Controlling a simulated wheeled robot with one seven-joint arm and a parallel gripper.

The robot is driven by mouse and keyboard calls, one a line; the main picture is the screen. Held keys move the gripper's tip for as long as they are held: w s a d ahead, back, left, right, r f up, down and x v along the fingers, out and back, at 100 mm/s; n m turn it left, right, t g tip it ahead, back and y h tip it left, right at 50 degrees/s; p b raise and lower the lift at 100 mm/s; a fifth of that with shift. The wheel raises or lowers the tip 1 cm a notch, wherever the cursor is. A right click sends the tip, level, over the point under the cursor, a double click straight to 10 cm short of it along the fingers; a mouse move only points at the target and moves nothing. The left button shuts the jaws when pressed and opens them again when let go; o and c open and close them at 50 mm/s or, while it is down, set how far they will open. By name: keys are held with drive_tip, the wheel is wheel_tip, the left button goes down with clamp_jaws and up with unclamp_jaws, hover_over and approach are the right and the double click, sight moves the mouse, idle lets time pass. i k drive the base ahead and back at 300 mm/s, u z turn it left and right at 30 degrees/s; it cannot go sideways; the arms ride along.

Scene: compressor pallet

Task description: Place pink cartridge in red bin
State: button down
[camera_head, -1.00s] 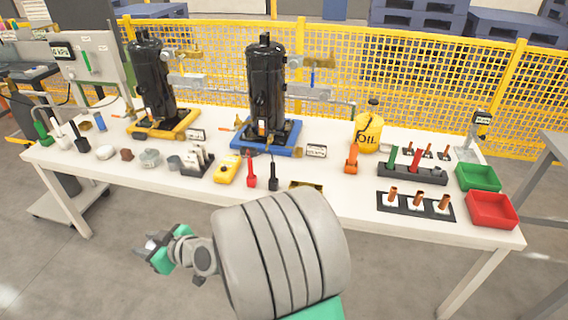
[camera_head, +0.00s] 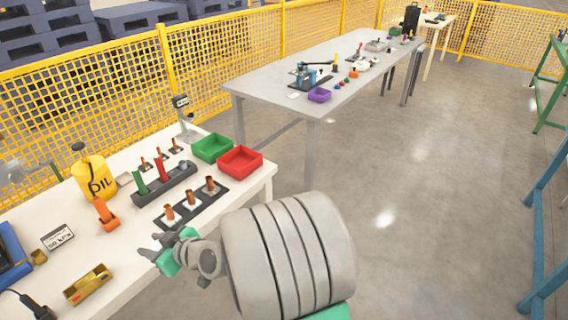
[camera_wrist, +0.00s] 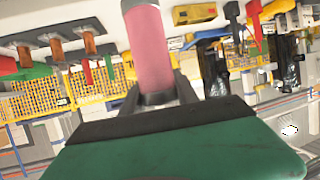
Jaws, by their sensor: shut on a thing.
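The pink cartridge (camera_wrist: 147,50) is in the wrist view, held between the fingers of my gripper (camera_wrist: 155,98). It sticks out beyond the fingers, and its far end is cut off by the picture edge. In the head view my gripper (camera_head: 165,249) is in front of the white table's front edge, and I cannot make out the cartridge there. The red bin (camera_head: 252,169) stands on the table's right corner, up and to the right of my gripper. It looks empty.
A green bin (camera_head: 198,151) stands beside the red bin. A black rack with copper fittings (camera_head: 170,213) lies between my gripper and the bins. A holder with red and green pieces (camera_head: 150,198) and a yellow oil can (camera_head: 84,187) stand farther left. Open floor (camera_head: 430,200) lies to the right.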

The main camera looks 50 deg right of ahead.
sight(240, 166)
drive_tip(key=z, duration=0.5)
drive_tip(key=i, duration=1.5)
